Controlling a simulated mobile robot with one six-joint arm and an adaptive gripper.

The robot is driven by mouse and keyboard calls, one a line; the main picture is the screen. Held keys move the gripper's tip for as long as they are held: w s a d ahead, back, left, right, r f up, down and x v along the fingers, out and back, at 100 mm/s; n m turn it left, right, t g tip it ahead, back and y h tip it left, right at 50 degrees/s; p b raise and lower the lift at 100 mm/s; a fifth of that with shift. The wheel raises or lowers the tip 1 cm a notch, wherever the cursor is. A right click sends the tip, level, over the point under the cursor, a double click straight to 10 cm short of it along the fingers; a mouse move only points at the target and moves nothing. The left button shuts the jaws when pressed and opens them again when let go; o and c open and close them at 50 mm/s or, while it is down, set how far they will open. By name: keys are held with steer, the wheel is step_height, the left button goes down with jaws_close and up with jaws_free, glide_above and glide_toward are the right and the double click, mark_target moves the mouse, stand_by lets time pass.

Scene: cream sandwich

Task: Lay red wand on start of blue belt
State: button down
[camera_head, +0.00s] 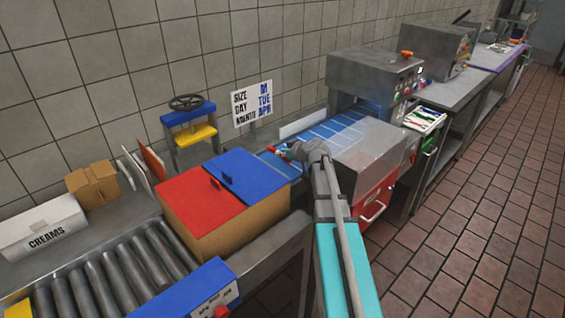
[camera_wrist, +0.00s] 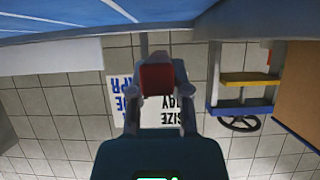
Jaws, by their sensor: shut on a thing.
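My gripper (camera_wrist: 157,84) is shut on the red wand (camera_wrist: 157,77), which shows as a red block between the fingertips in the wrist view. In the head view my gripper (camera_head: 290,151) is over the near left end of the blue belt (camera_head: 345,127), and a small red bit of the wand (camera_head: 284,157) shows beside it. The blue belt (camera_wrist: 85,12) also shows along the top of the wrist view. The wand looks close to the belt; I cannot tell whether it touches. My arm hides part of the belt.
A box with red and blue lids (camera_head: 245,180) stands left of the belt. A sign (camera_head: 252,103) and a blue and yellow press with a handwheel (camera_head: 190,122) stand behind. A metal machine (camera_head: 375,75) spans the belt's far part. Rollers (camera_head: 100,275) lie at front left.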

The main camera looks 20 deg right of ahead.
mark_target(283, 167)
steer(key=shift+f+b, duration=1.85)
steer(key=shift+f, duration=0.05)
steer(key=shift+f, duration=0.15)
steer(key=c, duration=0.6)
jaws_free()
steer(key=shift+r, duration=0.25)
steer(key=shift+s+r+p, duration=0.15)
steer(key=shift+s+p, duration=0.1)
steer(key=shift+p, duration=0.05)
steer(key=p+v, duration=0.4)
steer(key=v, duration=0.6)
steer(key=shift+p, duration=0.35)
steer(key=shift+p+v, duration=0.3)
steer(key=shift+v, duration=0.45)
